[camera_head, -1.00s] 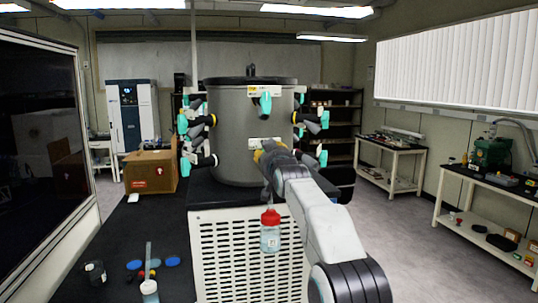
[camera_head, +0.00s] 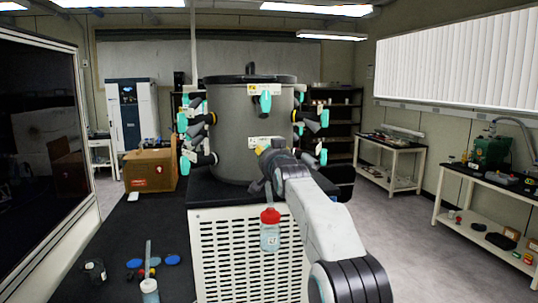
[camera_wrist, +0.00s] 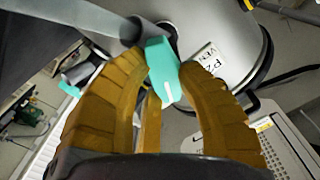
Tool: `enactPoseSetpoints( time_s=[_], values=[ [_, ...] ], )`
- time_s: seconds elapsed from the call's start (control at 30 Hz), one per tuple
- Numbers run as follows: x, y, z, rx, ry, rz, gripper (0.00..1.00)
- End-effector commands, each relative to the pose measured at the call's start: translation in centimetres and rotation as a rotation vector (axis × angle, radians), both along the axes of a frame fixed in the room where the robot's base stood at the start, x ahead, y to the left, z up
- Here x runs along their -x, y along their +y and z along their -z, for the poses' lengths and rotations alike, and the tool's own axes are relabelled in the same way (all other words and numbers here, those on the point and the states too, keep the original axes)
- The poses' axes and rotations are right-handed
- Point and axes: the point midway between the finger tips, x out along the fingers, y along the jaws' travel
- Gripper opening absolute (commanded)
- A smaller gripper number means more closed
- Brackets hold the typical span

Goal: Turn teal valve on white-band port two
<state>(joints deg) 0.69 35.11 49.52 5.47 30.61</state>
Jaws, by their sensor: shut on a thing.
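The teal valve (camera_wrist: 160,70) sits between the yellow fingers of my gripper (camera_wrist: 163,72) in the wrist view, and the fingers are shut on it. A grey port tube joins it at the upper left. A white label (camera_wrist: 208,63) beside it reads "P2 VEN", partly cut off. In the head view my gripper (camera_head: 266,152) is at the lower front of the grey drum (camera_head: 230,135) and hides the held valve. A white label (camera_head: 265,142) shows just above my gripper. Another teal valve (camera_head: 265,101) hangs higher on the drum's front.
More black ports with teal valves (camera_head: 184,165) line both sides of the drum. A red-capped bottle (camera_head: 270,231) shows before the white vented cabinet (camera_head: 230,270). A cardboard box (camera_head: 150,170) stands left on the dark bench (camera_head: 135,225).

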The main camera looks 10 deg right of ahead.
Motion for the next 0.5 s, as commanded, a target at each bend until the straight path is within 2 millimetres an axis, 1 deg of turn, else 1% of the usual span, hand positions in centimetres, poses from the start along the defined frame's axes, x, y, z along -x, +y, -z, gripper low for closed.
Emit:
enactPoseSetpoints(
  time_s=[0.03, 0.23, 0.27, 0.5],
  values=[
    [0.1, 0.11, -0.48, -0.001, -0.01, -0.002, 0.0],
    [0.1, 0.11, -0.52, 0.001, -0.011, -0.001, 0.0],
    [0.1, 0.11, -0.53, 0.001, -0.011, -0.001, 0.31],
    [0.06, 0.09, -0.31, 0.001, -0.006, -0.001, 0.52]
  ],
)
